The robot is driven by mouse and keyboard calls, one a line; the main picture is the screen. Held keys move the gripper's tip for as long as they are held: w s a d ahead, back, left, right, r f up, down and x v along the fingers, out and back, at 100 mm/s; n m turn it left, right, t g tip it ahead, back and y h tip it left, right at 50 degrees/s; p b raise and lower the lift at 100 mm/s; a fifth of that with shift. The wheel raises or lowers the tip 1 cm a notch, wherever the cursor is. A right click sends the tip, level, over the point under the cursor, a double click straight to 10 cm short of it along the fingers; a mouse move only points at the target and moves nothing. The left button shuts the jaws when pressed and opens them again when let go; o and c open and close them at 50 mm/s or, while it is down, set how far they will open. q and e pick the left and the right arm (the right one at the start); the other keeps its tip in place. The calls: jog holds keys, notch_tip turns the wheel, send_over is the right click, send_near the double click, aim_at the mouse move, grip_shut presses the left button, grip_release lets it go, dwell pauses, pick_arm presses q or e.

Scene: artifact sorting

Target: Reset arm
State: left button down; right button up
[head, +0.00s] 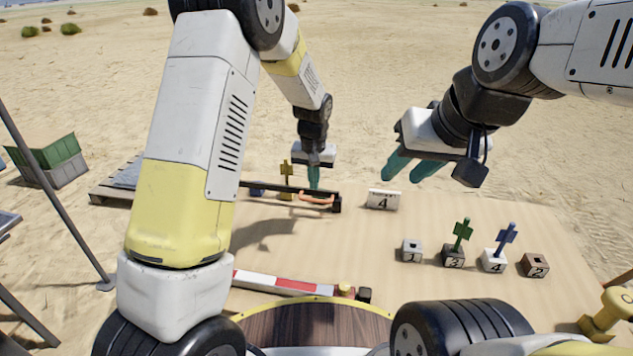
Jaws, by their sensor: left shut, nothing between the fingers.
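My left gripper (314,184) points straight down at the far side of the sandy table, its teal fingers shut with nothing between them. It is over or beside an orange curved piece (317,199) at the right end of a dark-edged tray (336,204); whether they touch I cannot tell. My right gripper (408,172) is raised above the table's far right, teal fingers apart and empty, pointing down and left.
Numbered blocks stand at the right: grey 1 (411,251), a dark one with a green piece (463,235), white 4 with a blue piece (506,238), and brown 2 (535,265). A white 4 sign (383,200) stands behind. A red-white bar (285,283) lies in front.

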pick_arm(q)
notch_tip(320, 180, up, 8)
jog(key=s+r, duration=0.1)
jog(key=s+a+r+n+t+h, duration=0.1)
jog(key=s+a+r+t+h, duration=0.1)
jog(key=s+a+r, duration=0.9)
jog(key=s+a+r+t, duration=0.1)
jog(key=s, duration=0.7)
jog(key=s+a+r+t, duration=0.1)
jog(key=s, duration=0.8)
jog(key=shift+a+r+n, duration=0.3)
jog(key=shift+a, duration=0.1)
jog(key=shift+s, duration=0.1)
